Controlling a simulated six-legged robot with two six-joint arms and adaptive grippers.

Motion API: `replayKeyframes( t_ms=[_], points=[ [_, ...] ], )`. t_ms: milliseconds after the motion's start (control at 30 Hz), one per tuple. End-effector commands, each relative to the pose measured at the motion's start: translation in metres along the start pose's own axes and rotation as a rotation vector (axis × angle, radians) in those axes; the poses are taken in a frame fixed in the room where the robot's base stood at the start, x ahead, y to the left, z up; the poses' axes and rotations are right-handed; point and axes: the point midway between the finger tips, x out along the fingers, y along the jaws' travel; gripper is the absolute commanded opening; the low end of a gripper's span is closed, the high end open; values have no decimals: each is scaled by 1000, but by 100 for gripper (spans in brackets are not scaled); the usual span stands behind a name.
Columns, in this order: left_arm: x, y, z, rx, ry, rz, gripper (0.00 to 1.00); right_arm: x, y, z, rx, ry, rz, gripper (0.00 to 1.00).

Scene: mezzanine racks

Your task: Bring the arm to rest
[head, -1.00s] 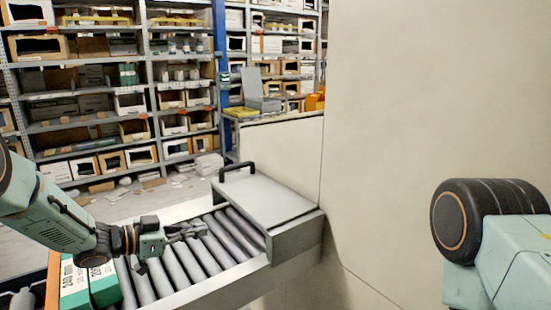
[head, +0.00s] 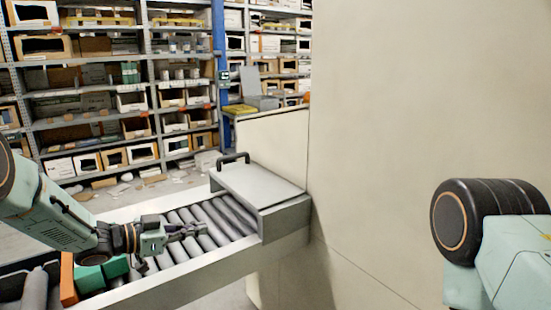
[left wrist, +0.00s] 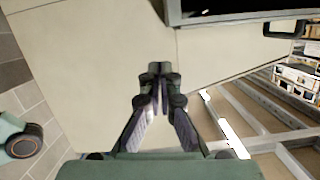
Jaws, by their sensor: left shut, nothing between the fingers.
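My left arm comes in from the left in the head view. Its gripper (head: 192,230) is shut and empty, in front of the rollers of a conveyor (head: 215,222). In the left wrist view the two fingers (left wrist: 160,78) meet at their tips with nothing between them. A pale flat panel (left wrist: 95,60) fills much of the background there. My right arm shows only as a part at the right edge of the head view. Its gripper is out of view.
A grey hood with a black handle (head: 258,182) covers the conveyor's far end. Green boxes (head: 100,274) and an orange piece (head: 68,280) lie near my left arm. A large beige wall (head: 420,110) stands on the right. Stocked shelves (head: 100,100) fill the back.

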Motion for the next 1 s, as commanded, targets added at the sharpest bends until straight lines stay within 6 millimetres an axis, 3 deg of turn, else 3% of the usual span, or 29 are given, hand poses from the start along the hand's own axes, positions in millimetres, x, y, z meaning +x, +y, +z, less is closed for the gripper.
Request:
replayKeyframes(
  t_ms=[267, 467, 667, 1000],
  points=[
    [-2, -13, 14, -11, -20, -111, 0, 0, 0, 0, 0, -1, 0, 40],
    [-4, -4, 46, -122, -71, -219, 0, 2, 0, 0, 0, -1, 0, 40],
    [-13, 34, 109, -295, -196, -330, 0, 9, 0, 0, 0, 0, 0, 40],
    [-58, 139, 226, -576, -515, -472, 0, 25, 0, 0, 0, -1, 0, 40]
  ],
)
